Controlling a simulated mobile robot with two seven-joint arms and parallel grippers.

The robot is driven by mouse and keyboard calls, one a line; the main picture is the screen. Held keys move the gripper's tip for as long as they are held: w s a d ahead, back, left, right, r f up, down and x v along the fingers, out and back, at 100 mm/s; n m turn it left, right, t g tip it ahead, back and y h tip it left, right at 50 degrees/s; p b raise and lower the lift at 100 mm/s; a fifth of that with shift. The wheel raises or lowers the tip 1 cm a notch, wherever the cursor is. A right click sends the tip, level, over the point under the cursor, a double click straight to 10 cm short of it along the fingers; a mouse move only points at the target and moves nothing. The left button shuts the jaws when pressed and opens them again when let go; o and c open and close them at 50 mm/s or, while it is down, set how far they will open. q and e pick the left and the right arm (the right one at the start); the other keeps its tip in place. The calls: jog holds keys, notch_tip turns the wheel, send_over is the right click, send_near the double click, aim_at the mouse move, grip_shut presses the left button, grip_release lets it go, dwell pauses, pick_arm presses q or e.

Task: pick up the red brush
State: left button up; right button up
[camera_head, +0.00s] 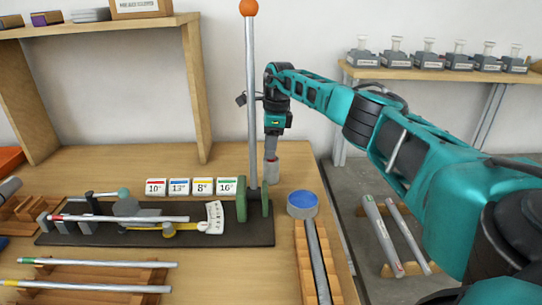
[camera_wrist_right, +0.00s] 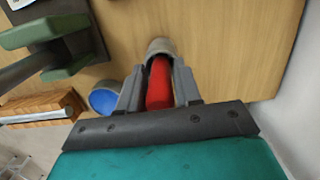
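The red brush (camera_wrist_right: 159,85) shows in the right wrist view as a red cylinder standing in a grey round holder (camera_wrist_right: 161,46). My right gripper (camera_wrist_right: 159,75) has one finger on each side of the brush. I cannot tell whether the fingers touch it or a thin gap is left. In the head view my right gripper (camera_head: 271,148) points down just above the grey holder (camera_head: 272,172), behind the tall upright rod; the brush is mostly hidden there. My left gripper is not in view.
A tall steel rod (camera_head: 251,100) with an orange ball stands on a green clamp (camera_head: 253,205), close to my right gripper. A blue-topped cylinder (camera_head: 302,204) is in front. Number cards (camera_head: 190,187) stand left. Table edge and wall are near.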

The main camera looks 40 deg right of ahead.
grip_shut()
jog(key=shift+r, duration=0.1)
notch_tip(320, 180, up, 20)
jog(key=p, duration=0.1)
jog(key=shift+p, duration=0.3)
dwell(0.3)
